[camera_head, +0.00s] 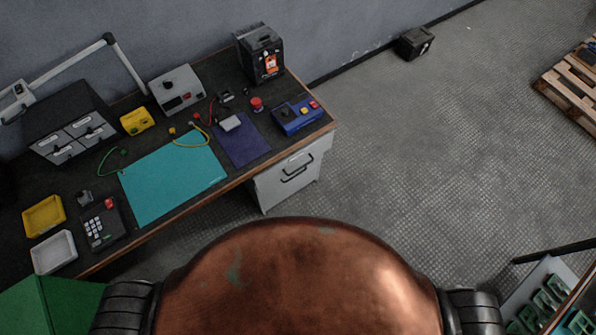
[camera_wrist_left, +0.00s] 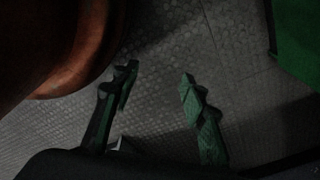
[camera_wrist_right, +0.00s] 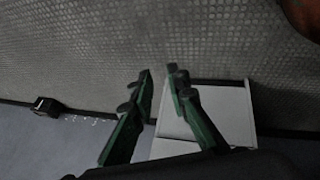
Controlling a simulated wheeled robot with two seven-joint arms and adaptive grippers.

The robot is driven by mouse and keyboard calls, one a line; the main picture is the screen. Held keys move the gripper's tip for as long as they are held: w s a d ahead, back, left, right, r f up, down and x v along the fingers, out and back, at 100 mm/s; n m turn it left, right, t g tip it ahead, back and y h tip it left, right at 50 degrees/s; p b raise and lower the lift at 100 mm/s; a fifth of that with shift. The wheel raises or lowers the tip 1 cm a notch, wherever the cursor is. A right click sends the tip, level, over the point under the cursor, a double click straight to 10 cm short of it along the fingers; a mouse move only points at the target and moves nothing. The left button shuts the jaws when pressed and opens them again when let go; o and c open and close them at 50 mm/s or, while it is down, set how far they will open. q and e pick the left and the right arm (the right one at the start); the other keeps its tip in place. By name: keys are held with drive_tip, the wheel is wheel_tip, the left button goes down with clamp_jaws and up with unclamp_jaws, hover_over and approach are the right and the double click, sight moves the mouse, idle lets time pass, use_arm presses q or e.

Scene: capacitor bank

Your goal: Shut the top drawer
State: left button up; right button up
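A pale grey drawer cabinet (camera_head: 288,188) stands under the right end of the workbench. Its upper front (camera_head: 296,168) carries a dark bar handle (camera_head: 295,173). From the head view I cannot tell how far the top drawer stands out. In the right wrist view a pale boxy surface (camera_wrist_right: 228,112), apparently this cabinet, lies behind and beside the fingers. My right gripper (camera_wrist_right: 159,72) is open with a narrow gap and nothing between the tips. My left gripper (camera_wrist_left: 158,72) is open and empty over the floor. Neither gripper shows in the head view.
The workbench (camera_head: 236,178) holds a small drawer unit (camera_head: 70,125), a teal mat (camera_head: 172,180), a blue control box (camera_head: 297,116) and trays. A dark box (camera_head: 415,42) sits by the wall. A pallet (camera_head: 570,85) lies far right. Floor right of the bench is clear.

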drive_tip(key=w+a+r+n+t+y+b, duration=0.25)
drive_tip(key=w+a+n+b, duration=0.3)
drive_tip(key=w, duration=0.65)
use_arm(q)
wheel_tip(320, 180, down, 18)
drive_tip(key=s+r+g+b, duration=0.1)
drive_tip(key=s+b, duration=0.1)
drive_tip(key=b, duration=1.1)
use_arm(e)
drive_tip(key=n+t+y, duration=0.4)
drive_tip(key=n+y, duration=0.2)
drive_tip(key=n, duration=0.5)
approach(301, 168)
drive_tip(key=w+a+f, duration=0.1)
drive_tip(key=w, duration=0.1)
use_arm(q)
drive_tip(key=w+r+b, duration=0.2)
drive_tip(key=w, duration=0.3)
drive_tip(key=shift+w+d+r+n, duration=0.3)
drive_tip(key=shift+w+d+r, duration=0.1)
use_arm(e)
drive_tip(key=shift+x, duration=4.05)
drive_tip(key=shift+c, duration=0.4)
clamp_jaws()
